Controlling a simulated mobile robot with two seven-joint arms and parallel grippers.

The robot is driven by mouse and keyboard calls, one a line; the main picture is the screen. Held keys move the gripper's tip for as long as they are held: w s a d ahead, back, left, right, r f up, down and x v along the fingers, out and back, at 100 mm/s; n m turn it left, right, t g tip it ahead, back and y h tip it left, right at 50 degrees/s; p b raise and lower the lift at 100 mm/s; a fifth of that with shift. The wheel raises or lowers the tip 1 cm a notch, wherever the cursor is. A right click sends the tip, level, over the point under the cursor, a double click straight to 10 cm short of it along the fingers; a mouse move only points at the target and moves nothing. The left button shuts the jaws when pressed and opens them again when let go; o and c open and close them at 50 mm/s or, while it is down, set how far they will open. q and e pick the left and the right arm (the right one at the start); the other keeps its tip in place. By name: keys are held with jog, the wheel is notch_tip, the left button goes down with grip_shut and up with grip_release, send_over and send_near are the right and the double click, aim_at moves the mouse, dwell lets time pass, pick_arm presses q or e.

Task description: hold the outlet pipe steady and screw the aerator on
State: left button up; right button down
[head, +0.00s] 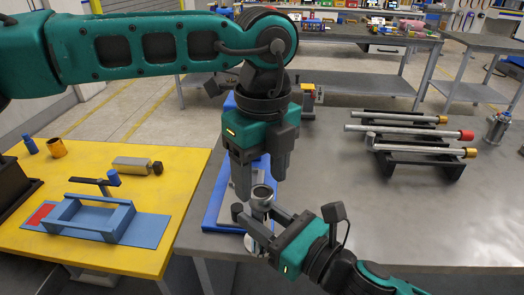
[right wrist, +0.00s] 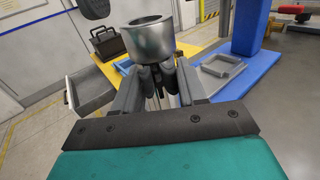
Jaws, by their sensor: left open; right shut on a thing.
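A short silver collar with an open top (head: 262,193), apparently the aerator, sits upright above the right gripper's fingers. It also shows in the right wrist view (right wrist: 147,40). My right gripper (head: 262,214) is shut just below the collar, on what appears to be the outlet pipe; its fingers mostly hide the pipe. A pale round part (head: 254,245) shows beneath the fingers. My left gripper (head: 260,182) points down from above, open and empty, with its fingertips close over the collar. Whether they touch it, and how far the collar is seated, I cannot tell.
A black rack (head: 415,165) with several metal tubes stands right. A yellow table (head: 150,240) at left bears a blue fixture (head: 95,218). The table's middle right is clear.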

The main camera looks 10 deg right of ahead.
aim_at(261, 197)
pick_arm(q)
jog(key=shift+f, duration=1.6)
